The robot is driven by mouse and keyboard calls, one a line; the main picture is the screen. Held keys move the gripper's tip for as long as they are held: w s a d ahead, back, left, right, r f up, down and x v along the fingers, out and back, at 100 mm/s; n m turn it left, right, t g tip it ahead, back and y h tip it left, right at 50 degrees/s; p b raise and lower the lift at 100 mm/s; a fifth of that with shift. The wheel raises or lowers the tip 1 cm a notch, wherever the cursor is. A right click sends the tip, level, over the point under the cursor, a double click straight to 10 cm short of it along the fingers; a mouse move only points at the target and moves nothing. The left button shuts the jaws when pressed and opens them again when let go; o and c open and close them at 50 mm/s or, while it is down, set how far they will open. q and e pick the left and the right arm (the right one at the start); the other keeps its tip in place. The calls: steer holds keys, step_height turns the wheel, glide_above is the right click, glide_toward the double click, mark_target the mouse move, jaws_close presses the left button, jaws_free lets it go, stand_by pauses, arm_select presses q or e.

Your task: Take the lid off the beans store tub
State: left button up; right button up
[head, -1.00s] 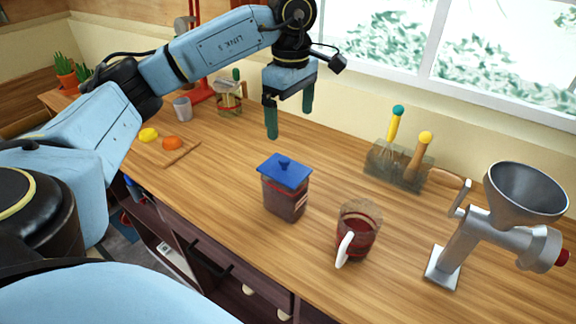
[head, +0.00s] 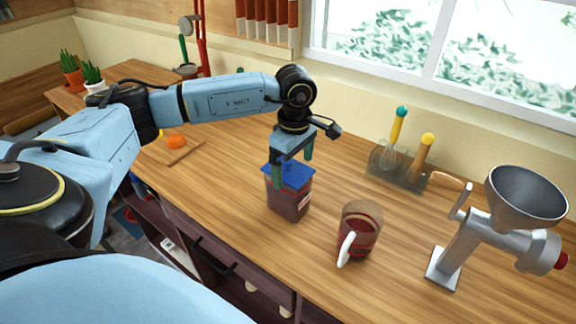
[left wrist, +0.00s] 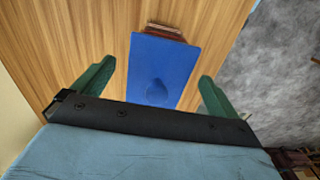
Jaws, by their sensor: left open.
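The beans store tub (head: 289,203) is a clear square tub with dark red-brown contents, upright on the wooden counter. My right gripper is not in view.
A glass jug (head: 360,236) with a white handle and red contents stands right of the tub. A grey grinder (head: 462,232) is farther right. A utensil holder (head: 398,170) stands behind, by the window.

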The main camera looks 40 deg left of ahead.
arm_select(q)
steer(key=c, duration=1.1)
